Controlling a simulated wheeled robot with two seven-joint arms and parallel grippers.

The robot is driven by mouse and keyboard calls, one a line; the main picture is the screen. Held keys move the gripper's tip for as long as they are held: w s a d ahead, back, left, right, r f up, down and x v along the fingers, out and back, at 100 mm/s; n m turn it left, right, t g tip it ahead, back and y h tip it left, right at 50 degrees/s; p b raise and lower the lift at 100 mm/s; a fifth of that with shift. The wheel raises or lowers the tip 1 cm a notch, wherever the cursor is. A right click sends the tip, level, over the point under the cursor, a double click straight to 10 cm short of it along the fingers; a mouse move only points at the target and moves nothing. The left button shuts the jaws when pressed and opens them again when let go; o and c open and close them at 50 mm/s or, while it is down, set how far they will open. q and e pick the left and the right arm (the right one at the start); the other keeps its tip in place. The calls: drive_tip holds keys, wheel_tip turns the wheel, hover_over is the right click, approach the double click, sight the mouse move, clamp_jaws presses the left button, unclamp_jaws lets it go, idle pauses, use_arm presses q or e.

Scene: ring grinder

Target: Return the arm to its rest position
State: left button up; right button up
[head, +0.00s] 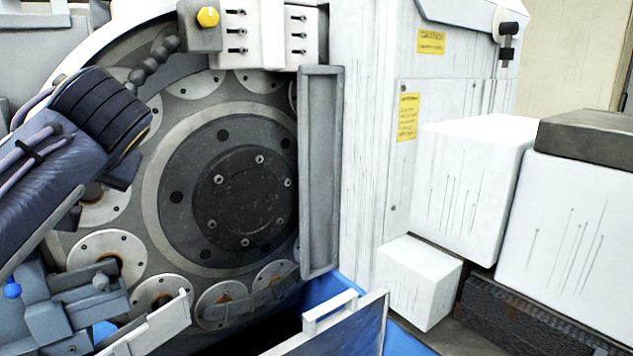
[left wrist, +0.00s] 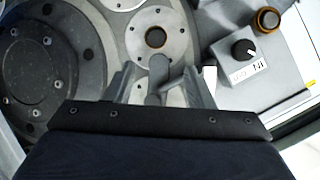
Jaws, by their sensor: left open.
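My left arm (head: 70,160) comes in from the left in the head view, in front of the grinder's round face. My left gripper (left wrist: 165,78) shows in the left wrist view with its two grey fingers spread apart and nothing clearly held between them. A round plate with a central hole (left wrist: 155,38) lies beyond the fingers. In the head view the fingertips cannot be made out clearly. My right gripper is not in view.
The grinder's dark central hub (head: 245,195) is ringed by several metal discs (head: 105,255). A grey upright panel (head: 320,170) stands to its right. White boxes (head: 472,185) stand farther right. A control knob (left wrist: 243,50) is at the wrist view's upper right.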

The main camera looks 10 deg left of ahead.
use_arm(q)
drive_tip(key=s+d+f+m+h, duration=0.2)
drive_tip(key=d+f+h, duration=0.2)
drive_tip(key=f, duration=0.6)
drive_tip(key=s+d+f+m+h, duration=0.2)
drive_tip(key=d+f+h, duration=0.25)
drive_tip(key=f, duration=0.55)
drive_tip(key=s+d+f+h, duration=0.3)
drive_tip(key=s+d+f, duration=0.1)
drive_tip(key=d+f, duration=0.3)
drive_tip(key=s+d+f+n+h, duration=0.1)
drive_tip(key=s+d+f+h, duration=0.2)
drive_tip(key=d+f, duration=0.5)
drive_tip(key=shift+s+f, duration=0.45)
drive_tip(key=shift+s, duration=0.45)
drive_tip(key=shift+c, duration=0.4)
